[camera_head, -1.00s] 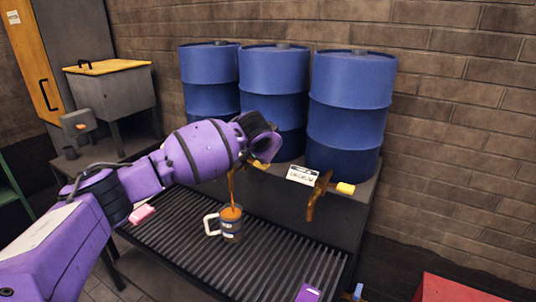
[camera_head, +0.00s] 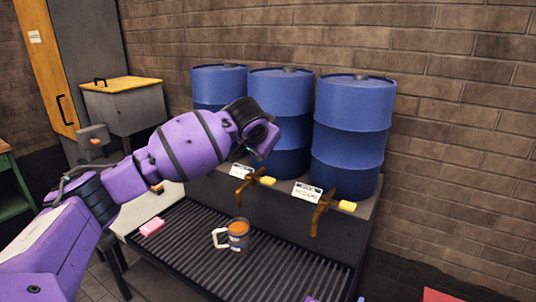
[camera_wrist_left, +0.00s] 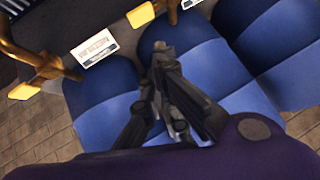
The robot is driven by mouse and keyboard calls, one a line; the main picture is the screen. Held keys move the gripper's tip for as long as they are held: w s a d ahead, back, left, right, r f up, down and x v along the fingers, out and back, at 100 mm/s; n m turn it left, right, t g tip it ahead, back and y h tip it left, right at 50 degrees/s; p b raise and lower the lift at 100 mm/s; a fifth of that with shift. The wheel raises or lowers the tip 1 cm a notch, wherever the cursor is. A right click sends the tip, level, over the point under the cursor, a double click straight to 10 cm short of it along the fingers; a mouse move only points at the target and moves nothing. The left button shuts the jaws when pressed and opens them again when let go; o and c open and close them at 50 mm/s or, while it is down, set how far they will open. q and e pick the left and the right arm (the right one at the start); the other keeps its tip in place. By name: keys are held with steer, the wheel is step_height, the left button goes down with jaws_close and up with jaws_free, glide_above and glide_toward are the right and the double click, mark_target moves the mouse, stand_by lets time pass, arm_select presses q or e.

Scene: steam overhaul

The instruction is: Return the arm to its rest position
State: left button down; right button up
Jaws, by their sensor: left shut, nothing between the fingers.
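My left arm (camera_head: 185,145) is purple and reaches in from the left in the head view, raised in front of the blue barrels. Its gripper is hidden behind the wrist there. In the left wrist view my left gripper (camera_wrist_left: 165,55) is shut and empty, with blue barrels (camera_wrist_left: 205,75) behind it. A mug (camera_head: 238,236) with a light handle stands upright on the slatted grate, filled with orange-brown liquid. It stands apart from my arm. My right gripper is not in view.
Three blue barrels (camera_head: 352,130) stand on a ledge against a brick wall. Brass taps with yellow handles (camera_head: 322,208) jut out below them. A pink block (camera_head: 152,227) lies at the left of the black grate (camera_head: 200,245). A grey bin (camera_head: 124,105) stands at the back left.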

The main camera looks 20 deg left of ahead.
arm_select(q)
steer(key=shift+a, duration=0.1)
stand_by(0.3)
steer(key=s+d+f+m+g+h, duration=0.1)
steer(key=s+d+f, duration=0.3)
steer(key=s+f, duration=0.4)
steer(key=s+d+f+g, duration=0.1)
steer(key=s+d+f, duration=0.2)
steer(key=s+f, duration=0.55)
steer(key=s+d+f+m+g+h, duration=0.1)
steer(key=s+d+f, duration=0.35)
steer(key=f, duration=0.75)
steer(key=s+a+f+n+g, duration=0.1)
steer(key=s+f+n, duration=0.1)
steer(key=s, duration=1)
steer(key=s+a+f+n+g+y, duration=0.1)
steer(key=s+a+f+g, duration=0.15)
steer(key=s, duration=0.85)
steer(key=s+a+f+n+g, duration=0.1)
steer(key=s+f+n, duration=0.15)
steer(key=s, duration=0.95)
steer(key=w+d+f+t, duration=0.2)
steer(key=w+f+t, duration=0.1)
steer(key=f, duration=0.3)
steer(key=w+d+f+t+h, duration=0.1)
steer(key=w+d+f+t, duration=0.2)
steer(key=w+f+t, duration=0.1)
steer(key=shift+w+f+m, duration=0.25)
steer(key=shift+f+m, duration=0.1)
steer(key=shift+f, duration=0.5)
